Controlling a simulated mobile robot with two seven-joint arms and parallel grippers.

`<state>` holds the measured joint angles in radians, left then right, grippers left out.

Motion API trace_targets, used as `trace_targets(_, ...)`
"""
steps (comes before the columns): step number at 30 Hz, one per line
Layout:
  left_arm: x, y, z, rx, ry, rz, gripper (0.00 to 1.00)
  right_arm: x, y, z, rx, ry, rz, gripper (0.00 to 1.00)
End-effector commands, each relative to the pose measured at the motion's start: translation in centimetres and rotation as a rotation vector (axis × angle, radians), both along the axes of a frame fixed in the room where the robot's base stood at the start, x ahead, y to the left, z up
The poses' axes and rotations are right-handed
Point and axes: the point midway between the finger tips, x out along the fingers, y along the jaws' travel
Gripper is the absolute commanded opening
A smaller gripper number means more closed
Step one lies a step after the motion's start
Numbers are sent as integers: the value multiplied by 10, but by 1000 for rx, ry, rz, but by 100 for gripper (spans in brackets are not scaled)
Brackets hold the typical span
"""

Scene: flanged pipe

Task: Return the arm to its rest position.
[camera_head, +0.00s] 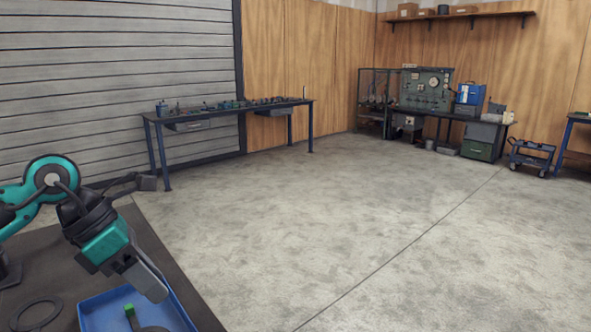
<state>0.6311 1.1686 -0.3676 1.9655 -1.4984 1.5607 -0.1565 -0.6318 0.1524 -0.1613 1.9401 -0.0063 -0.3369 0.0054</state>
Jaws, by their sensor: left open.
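My left arm comes in from the left, and its gripper (148,280) hangs over the blue tray (96,315) at the bottom left. The gripper is open, and I see nothing between its fingers. Inside the tray lies a dark part with a green piece (129,310), partly cut off by the lower edge of the view. A dark ring (37,313) lies flat on the dark table (60,262), left of the tray. My right gripper is not in view.
A workbench (232,110) with small tools stands along the back wall. A test panel (425,88), a green cabinet (482,140) and a blue cart (531,154) stand at the far right. The concrete floor (300,220) between is clear.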

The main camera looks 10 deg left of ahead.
Motion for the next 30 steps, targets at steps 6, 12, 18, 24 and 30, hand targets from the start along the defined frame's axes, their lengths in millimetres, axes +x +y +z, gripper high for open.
trace_targets(6, 1, -117, 11, -563, -53, -10, 44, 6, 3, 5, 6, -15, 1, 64)
trace_targets(12, 4, -172, 57, -1121, -28, 172, 44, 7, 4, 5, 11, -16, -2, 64)
trace_targets(18, 24, -163, 85, -1611, 65, 536, 44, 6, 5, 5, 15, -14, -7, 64)
trace_targets(24, 45, -115, 58, -1962, 211, 1071, 44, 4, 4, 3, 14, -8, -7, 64)
trace_targets(30, 35, -68, -27, -2097, 400, 1750, 44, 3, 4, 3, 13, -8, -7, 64)
